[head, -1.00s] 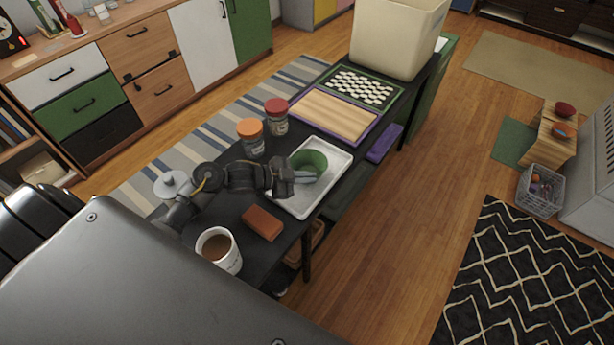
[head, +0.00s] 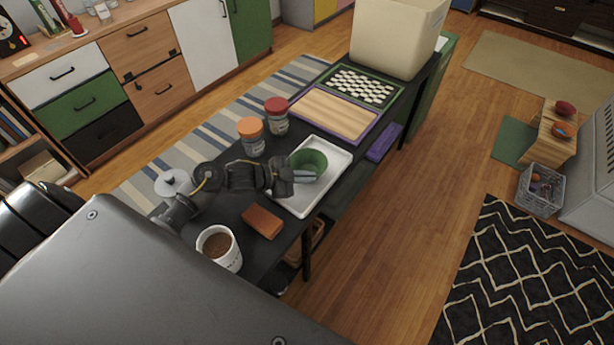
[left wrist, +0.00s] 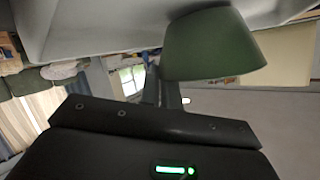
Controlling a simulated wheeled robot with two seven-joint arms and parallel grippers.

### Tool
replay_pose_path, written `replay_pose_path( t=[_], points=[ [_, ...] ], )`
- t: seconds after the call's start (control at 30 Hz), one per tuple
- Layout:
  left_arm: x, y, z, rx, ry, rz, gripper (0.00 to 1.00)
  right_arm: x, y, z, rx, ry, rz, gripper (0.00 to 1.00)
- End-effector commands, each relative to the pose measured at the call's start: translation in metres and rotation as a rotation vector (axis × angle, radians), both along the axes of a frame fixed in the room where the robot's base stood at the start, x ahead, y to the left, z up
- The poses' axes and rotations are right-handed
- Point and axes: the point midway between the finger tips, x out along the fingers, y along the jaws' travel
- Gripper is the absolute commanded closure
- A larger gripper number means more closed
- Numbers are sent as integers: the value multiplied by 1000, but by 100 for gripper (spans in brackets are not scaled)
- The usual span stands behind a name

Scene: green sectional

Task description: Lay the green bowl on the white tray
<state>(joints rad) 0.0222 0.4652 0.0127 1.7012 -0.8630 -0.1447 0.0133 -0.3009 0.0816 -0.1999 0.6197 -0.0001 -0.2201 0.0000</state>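My right gripper is not in view.
On the black table are an orange-lidded jar (head: 252,137), a red-lidded jar (head: 276,116), a brown block (head: 262,222) and a white mug (head: 219,249). A wooden board with a purple border (head: 333,114) lies beyond the tray. A large cream bin (head: 397,38) stands at the far end.

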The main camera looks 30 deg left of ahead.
Motion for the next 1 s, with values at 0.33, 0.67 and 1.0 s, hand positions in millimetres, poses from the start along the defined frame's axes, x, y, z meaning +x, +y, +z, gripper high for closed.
replay_pose_path(
  t=[0.33,0.67,1.0],
  points=[
    [-4,1,-11,0,18,0,100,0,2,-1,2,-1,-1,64],
    [-5,0,-13,1,21,-2,71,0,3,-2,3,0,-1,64],
    [-5,-1,-14,-1,24,-4,56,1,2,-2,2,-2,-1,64]
  ],
)
